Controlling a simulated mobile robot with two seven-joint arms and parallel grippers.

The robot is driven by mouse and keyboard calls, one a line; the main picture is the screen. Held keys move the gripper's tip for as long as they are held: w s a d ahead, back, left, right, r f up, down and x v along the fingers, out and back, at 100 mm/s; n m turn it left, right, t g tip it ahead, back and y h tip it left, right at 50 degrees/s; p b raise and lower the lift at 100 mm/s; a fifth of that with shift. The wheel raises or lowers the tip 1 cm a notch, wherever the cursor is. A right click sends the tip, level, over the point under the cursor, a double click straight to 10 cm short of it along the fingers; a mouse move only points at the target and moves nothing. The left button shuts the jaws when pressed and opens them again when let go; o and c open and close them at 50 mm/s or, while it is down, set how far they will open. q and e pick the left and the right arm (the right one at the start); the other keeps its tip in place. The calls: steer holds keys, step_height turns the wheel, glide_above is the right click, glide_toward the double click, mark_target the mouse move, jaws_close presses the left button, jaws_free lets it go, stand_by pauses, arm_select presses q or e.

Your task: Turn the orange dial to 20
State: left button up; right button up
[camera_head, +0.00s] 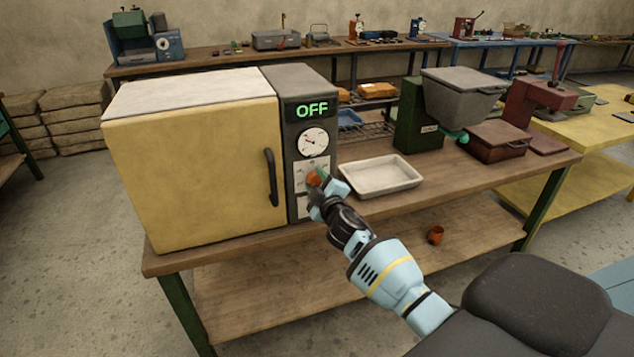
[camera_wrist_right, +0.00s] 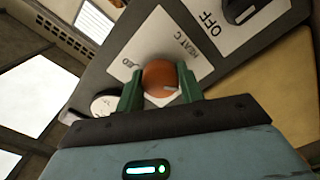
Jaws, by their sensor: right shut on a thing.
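The orange dial (camera_head: 313,179) is on the dark control panel of a yellow oven (camera_head: 195,165). In the right wrist view the dial (camera_wrist_right: 160,79) sits between the two green fingers, on a white plate marked HEAT C. My right gripper (camera_head: 319,181) is shut on it and hides part of it in the head view. A pale mark shows on the dial's lower right in the wrist view; the number it points to cannot be read. The display (camera_head: 312,109) above reads OFF. My left gripper is not in view.
A round gauge (camera_head: 313,141) is above the dial. A black switch (camera_wrist_right: 243,8) beside an OFF label shows in the wrist view. A white tray (camera_head: 381,176) and a green machine with a grey hopper (camera_head: 462,92) stand right of the oven. An orange cup (camera_head: 436,235) is on the lower shelf.

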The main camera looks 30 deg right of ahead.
steer(key=o, duration=1)
steer(key=v, duration=0.8)
